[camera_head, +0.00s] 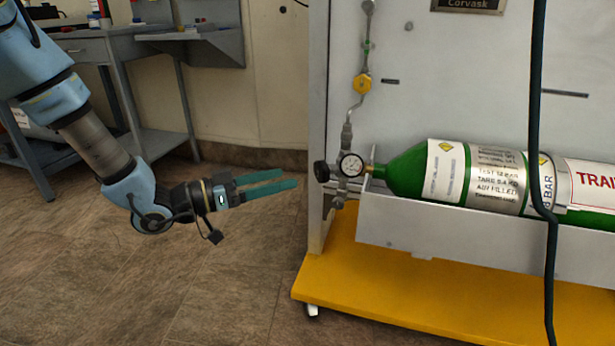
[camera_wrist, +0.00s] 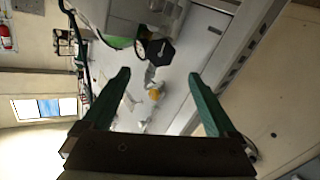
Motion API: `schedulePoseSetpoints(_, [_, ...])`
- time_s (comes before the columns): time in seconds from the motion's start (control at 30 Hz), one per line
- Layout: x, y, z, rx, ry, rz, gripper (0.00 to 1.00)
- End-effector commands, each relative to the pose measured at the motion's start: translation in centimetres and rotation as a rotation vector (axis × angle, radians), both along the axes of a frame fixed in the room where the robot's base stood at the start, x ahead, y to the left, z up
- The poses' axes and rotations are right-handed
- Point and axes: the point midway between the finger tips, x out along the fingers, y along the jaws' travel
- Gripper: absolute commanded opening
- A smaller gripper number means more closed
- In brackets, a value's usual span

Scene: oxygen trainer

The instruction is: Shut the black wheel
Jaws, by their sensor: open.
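The black wheel (camera_head: 321,172) sits at the left end of the valve fitting, beside a round white gauge (camera_head: 351,165) at the neck of a green cylinder (camera_head: 409,172). My gripper (camera_head: 290,179) is open and empty, a short way left of the wheel, with its green fingers pointing at it. In the wrist view the black wheel (camera_wrist: 160,52) shows ahead of the gap between the fingertips (camera_wrist: 159,75), a little above it in the picture. The fingers look apart from the wheel. The wheel's back is hidden.
A yellow wheel (camera_head: 362,84) is on the pipe above the gauge. A white tray (camera_head: 380,222) holds the cylinder over a yellow base (camera_head: 400,285). A black hose (camera_head: 537,120) hangs at the right. A grey workbench (camera_head: 135,50) stands behind my arm. The floor left of the trainer is clear.

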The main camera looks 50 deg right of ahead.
Motion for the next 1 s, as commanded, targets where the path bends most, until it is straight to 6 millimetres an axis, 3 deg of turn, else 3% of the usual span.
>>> schedulePoseSetpoints(0.2, [-2.2, -3.7, -0.3, 0.001, -0.001, -0.003, 0.93])
schedulePoseSetpoints(0.43, [-3.8, -6.6, -0.2, 0.0, -0.002, 0.0, 0.93])
schedulePoseSetpoints(0.87, [-4.3, -7.7, 0.0, 0.002, -0.001, 0.001, 0.93])
schedulePoseSetpoints(1.0, [-4.3, -7.7, 0.0, 0.002, -0.001, 0.002, 0.8])
